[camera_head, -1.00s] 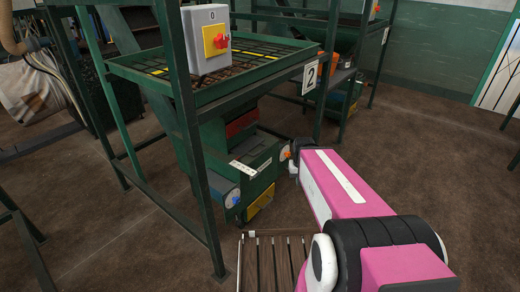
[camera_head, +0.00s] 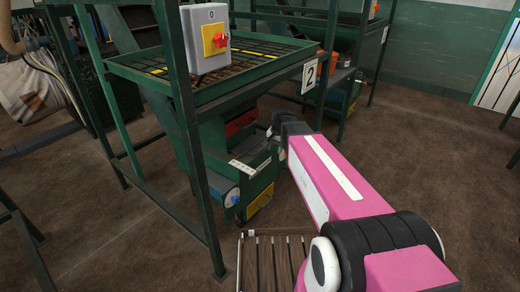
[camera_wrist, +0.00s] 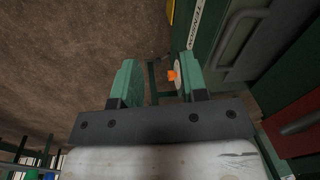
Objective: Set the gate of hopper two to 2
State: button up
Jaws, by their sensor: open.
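Hopper two is the green frame with a mesh-topped tray (camera_head: 215,85) and a number 2 plate (camera_head: 310,77). Under it is a green box (camera_head: 250,180) with a white label strip, a blue-edged disc (camera_head: 232,197) and a yellow part. Which part is the gate, and its setting, I cannot tell. My gripper (camera_head: 276,128) is beside the box, its fingers not clearly visible. In the wrist view my gripper (camera_wrist: 157,82) is open, green fingers apart. A pale disc with an orange knob (camera_wrist: 172,75) shows beside the right finger; contact is unclear.
A grey switch box (camera_head: 205,40) with a red knob hangs on the front post. Green posts (camera_head: 200,170) stand near my arm. The wrist view shows a lettered strip (camera_wrist: 195,22), a grey bar (camera_wrist: 240,45) and a red panel (camera_wrist: 300,130) at right. Brown floor is open at right.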

aim_at(260, 150)
jog(key=w+a+r+m, duration=0.3)
jog(key=w+a, duration=0.2)
jog(key=w, duration=0.4)
jog(key=f, duration=0.3)
jog(key=a+f, duration=0.1)
jog(key=f, duration=0.3)
jog(key=a+f, duration=0.1)
jog(key=f, duration=0.2)
jog(key=shift+w+f, duration=0.15)
jog(key=shift+w, duration=0.15)
grip_shut()
